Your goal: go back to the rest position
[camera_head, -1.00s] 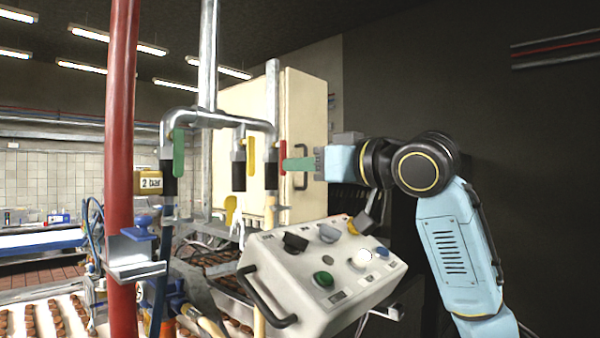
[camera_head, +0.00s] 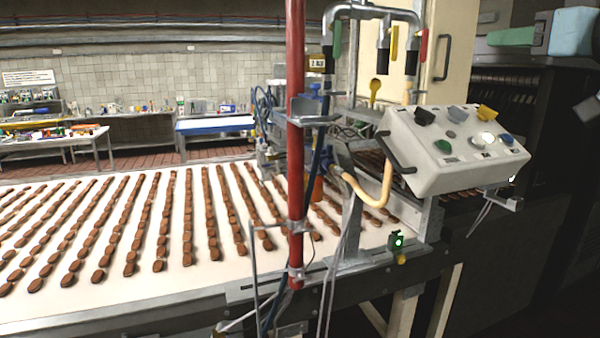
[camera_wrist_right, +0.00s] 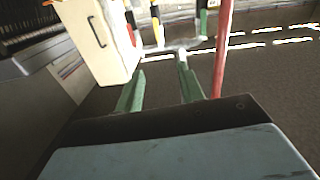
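My right gripper (camera_head: 511,37) is at the top right of the head view, to the right of the pale cabinet and above the control box. Its green fingers point left. In the right wrist view the two fingers (camera_wrist_right: 161,88) stand apart with nothing between them. The valve handles, green (camera_head: 337,40), yellow (camera_head: 394,44) and red (camera_head: 424,46), hang down on the pipes, apart from the gripper. My left gripper is in neither view.
The control box (camera_head: 440,170) with several knobs stands below the pipes. A red post (camera_head: 295,130) rises before the conveyor (camera_head: 110,300), which carries rows of brown biscuits. A pale cabinet (camera_head: 462,40) stands behind the pipes. A dark machine fills the right side.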

